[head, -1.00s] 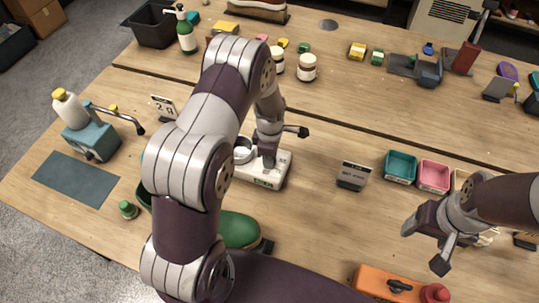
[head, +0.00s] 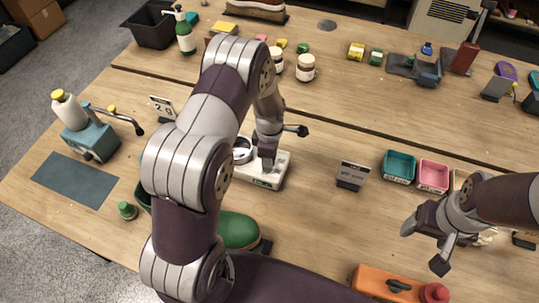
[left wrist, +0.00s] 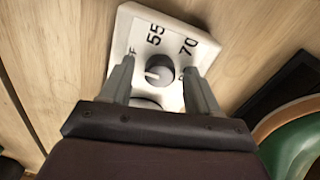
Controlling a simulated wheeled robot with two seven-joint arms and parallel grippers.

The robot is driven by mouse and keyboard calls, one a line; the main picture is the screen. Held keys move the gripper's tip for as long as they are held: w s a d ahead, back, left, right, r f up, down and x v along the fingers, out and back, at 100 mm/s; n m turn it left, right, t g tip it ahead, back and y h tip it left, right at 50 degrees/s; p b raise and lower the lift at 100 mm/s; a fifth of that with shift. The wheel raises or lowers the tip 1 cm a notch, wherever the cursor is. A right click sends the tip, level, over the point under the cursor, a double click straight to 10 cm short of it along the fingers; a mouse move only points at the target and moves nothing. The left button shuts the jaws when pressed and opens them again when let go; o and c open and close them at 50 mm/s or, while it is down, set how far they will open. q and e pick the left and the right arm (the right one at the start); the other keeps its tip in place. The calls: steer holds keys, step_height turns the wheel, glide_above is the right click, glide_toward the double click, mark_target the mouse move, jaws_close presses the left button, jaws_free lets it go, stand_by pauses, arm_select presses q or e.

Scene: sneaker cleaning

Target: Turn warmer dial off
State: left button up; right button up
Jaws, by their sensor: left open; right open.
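The white warmer (head: 270,181) stands on the wooden table in the middle of the head view, partly hidden by my left arm. In the left wrist view its white top (left wrist: 133,28) carries the marks 55 and 70 and a partly covered mark ending in F. The round grey dial (left wrist: 160,70) has a white pointer; its exact setting is unclear. My left gripper (left wrist: 159,68) is open, with one finger on each side of the dial; contact cannot be told. My right gripper (head: 424,247) is open and empty above the table at the right.
A green shoe-like object (head: 238,230) lies near the front, beside my left arm. An orange box (head: 385,284) is at the front right.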

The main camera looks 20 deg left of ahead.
arm_select(q)
step_height(320, 180, up, 13)
steer(key=b, duration=0.2)
steer(key=shift+f, duration=0.15)
steer(key=s+d+r+m, duration=0.1)
steer(key=s+m, duration=0.6)
steer(key=m, duration=0.3)
steer(key=s+d+r+m+t, duration=0.1)
steer(key=s+d+m, duration=0.1)
steer(key=s+m, duration=0.6)
steer(key=m, duration=0.2)
steer(key=shift+s+d+r+m, duration=0.15)
steer(key=shift+s+d+m, duration=0.1)
steer(key=shift+m, duration=0.15)
steer(key=shift+s, duration=0.15)
